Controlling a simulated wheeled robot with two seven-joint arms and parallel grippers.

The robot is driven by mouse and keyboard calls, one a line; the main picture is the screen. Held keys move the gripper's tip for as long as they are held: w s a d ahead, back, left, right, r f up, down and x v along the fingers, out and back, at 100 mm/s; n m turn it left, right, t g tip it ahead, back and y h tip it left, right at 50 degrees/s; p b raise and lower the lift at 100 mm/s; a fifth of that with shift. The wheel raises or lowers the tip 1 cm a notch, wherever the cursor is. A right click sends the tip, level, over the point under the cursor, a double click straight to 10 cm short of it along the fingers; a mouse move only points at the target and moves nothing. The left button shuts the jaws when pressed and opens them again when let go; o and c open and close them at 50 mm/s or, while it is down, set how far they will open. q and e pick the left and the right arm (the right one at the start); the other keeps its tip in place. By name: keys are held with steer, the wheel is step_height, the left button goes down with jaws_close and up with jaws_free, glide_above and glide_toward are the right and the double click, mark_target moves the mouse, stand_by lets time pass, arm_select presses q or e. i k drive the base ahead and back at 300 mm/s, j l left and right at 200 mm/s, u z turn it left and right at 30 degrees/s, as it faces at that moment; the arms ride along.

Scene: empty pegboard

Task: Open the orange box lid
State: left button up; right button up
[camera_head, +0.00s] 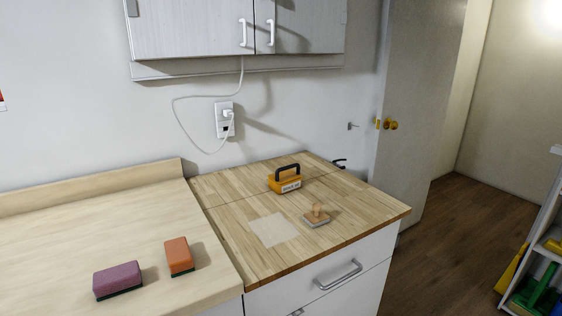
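A small orange box (284,184) with a pale label on its front stands on the wooden countertop (225,200), towards the back. A black arched handle (287,168) rises above it. The box is small in the picture, and I cannot make out a seam between lid and body; no open lid shows. Neither of my grippers is in the head view, and nothing is touching the box.
A wooden-handled stamp (317,215) and a pale paper sheet (273,230) lie in front of the box. An orange sponge (179,257) and a purple sponge (117,281) lie on the left counter. A wall cabinet (190,30) hangs above, with a white cable (180,115) below.

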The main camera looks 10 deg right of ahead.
mark_target(283, 174)
steer(key=i+l+u, duration=0.15)
steer(key=l, duration=0.25)
steer(key=i+l+u, duration=0.15)
steer(key=l, duration=0.2)
steer(key=i+l+u, duration=0.15)
steer(key=l, duration=0.3)
steer(key=i+l+u, duration=0.1)
steer(key=l, duration=0.3)
steer(key=i+l+u, duration=0.15)
steer(key=l, duration=0.3)
